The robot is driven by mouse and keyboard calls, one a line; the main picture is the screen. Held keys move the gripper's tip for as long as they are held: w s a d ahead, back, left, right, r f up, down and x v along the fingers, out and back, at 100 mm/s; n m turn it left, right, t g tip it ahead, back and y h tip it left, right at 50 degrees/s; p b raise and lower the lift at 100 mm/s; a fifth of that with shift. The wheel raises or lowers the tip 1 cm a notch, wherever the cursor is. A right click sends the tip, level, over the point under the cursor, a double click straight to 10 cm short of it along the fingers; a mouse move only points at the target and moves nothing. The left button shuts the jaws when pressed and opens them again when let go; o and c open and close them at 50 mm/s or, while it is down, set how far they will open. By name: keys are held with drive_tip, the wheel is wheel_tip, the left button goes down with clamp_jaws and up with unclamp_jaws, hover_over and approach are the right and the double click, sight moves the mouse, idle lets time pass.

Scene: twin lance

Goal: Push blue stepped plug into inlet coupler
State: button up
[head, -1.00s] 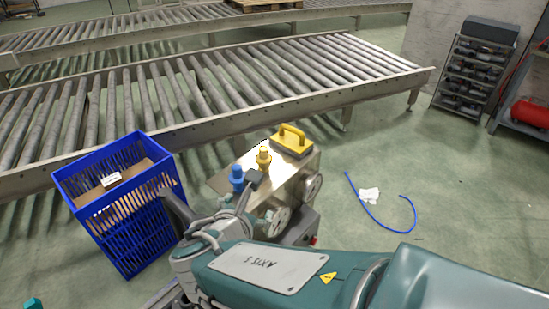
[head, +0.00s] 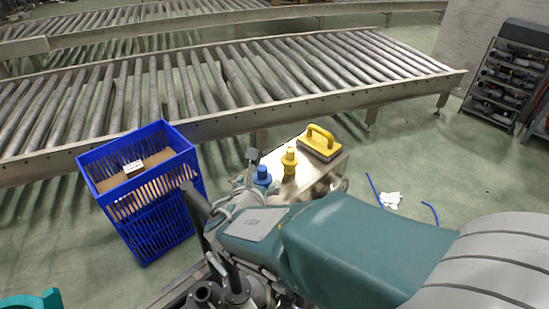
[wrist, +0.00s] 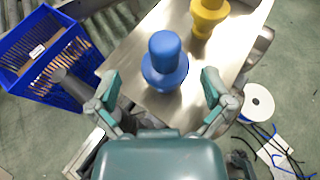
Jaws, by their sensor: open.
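The blue stepped plug (head: 262,177) stands upright on the metal-topped cart (wrist: 125,55). In the wrist view the blue plug (wrist: 166,60) shows its rounded top and wider collar. My gripper (wrist: 160,80) is open, with one finger on each side of the plug and a visible gap on both sides. I cannot tell its height relative to the plug. In the head view my arm hides most of the gripper and the plug's lower part. No inlet coupler can be made out clearly.
A yellow stepped plug (head: 289,161) stands close by, with a yellow-handled block (head: 320,145) behind it. A blue crate (head: 145,190) is left of the cart. A roller conveyor (head: 230,90) runs behind. A white ring (wrist: 258,102) and loose cables lie right.

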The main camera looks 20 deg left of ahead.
drive_tip(key=shift+w+d+f, duration=0.2)
drive_tip(key=shift+w, duration=0.55)
drive_tip(key=shift+a, duration=0.2)
drive_tip(key=c, duration=1)
drive_tip(key=shift+d, duration=0.1)
drive_tip(key=shift+c, duration=0.2)
